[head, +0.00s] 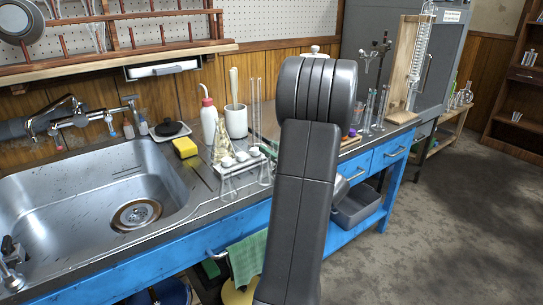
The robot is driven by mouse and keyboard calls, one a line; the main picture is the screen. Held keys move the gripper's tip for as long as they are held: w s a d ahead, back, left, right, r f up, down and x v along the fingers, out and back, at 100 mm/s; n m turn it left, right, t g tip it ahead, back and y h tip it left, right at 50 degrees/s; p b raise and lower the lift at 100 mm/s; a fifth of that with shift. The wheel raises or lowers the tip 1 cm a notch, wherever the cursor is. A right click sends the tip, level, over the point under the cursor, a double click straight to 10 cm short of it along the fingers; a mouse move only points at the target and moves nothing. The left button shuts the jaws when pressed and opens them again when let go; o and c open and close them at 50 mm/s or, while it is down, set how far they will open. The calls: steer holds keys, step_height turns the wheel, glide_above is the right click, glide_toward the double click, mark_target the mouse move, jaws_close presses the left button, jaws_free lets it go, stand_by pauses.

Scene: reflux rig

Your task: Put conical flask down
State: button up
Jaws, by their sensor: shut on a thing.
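My own dark arm (305,190) rises through the middle of the head view and covers part of the bench. My gripper is hidden behind it, so neither its fingers nor anything in them shows. Clear conical glassware (265,175) with white tops stands in a small rack (246,176) at the bench's front edge, just left of the arm. Behind it a pale yellowish cone-shaped vessel (222,142) stands upright, partly covered by the rack. I cannot tell which of these, if any, is the task's conical flask.
A steel sink (80,190) fills the left of the bench. A yellow sponge (185,147), a white wash bottle (208,122) and a white mortar (236,122) stand beside it. Tall glassware (374,108) and a wooden stand (404,75) are right of the arm.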

steer(key=shift+f, duration=0.65)
steer(key=shift+f+b, duration=0.2)
steer(key=shift+b, duration=0.15)
steer(key=o, duration=0.7)
steer(key=shift+r, duration=0.1)
steer(key=shift+r+p, duration=0.2)
steer(key=shift+p, duration=0.2)
steer(key=v, duration=1.2)
